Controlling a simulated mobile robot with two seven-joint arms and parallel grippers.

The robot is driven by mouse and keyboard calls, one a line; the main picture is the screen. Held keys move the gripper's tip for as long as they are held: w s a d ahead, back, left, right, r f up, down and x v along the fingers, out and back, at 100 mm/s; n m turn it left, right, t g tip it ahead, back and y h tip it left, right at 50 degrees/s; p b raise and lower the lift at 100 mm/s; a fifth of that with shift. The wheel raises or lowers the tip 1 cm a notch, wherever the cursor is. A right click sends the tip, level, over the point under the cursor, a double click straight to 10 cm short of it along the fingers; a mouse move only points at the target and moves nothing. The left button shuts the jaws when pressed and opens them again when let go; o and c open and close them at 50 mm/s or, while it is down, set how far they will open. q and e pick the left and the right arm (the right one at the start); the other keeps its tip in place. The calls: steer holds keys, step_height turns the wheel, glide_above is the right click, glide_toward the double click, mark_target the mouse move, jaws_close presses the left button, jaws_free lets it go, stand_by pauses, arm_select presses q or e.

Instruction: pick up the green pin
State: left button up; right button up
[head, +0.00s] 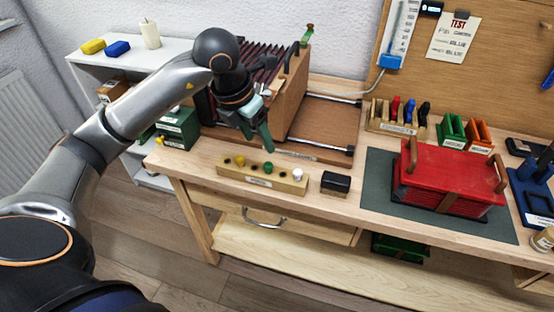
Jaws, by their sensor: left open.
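A wooden block (232,173) on the workbench holds a row of small coloured pins. A yellow pin (239,160) stands to the left. My left gripper (259,139) has teal fingers and is open and empty. It hangs above and behind the block, apart from the green pin in the picture; its exact height is hard to tell. My right gripper is out of view.
A black box (335,183) sits right of the block. A red case (447,175) rests on a dark mat (379,180). A green box (178,130) is at left.

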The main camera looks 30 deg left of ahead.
arm_select(q)
glide_above(268, 164)
steer(key=s, duration=0.2)
step_height(268, 164, down, 6)
steer(key=shift+a+f, duration=0.15)
steer(key=shift+a+p+x, duration=0.1)
steer(key=shift+p+x, duration=0.1)
steer(key=shift+x, duration=1.2)
steer(key=shift+a+p+x, duration=0.15)
steer(key=shift+p+x, duration=0.05)
steer(key=shift+x, duration=1.15)
steer(key=shift+w+d, duration=0.1)
steer(key=shift+c, duration=0.2)
jaws_close()
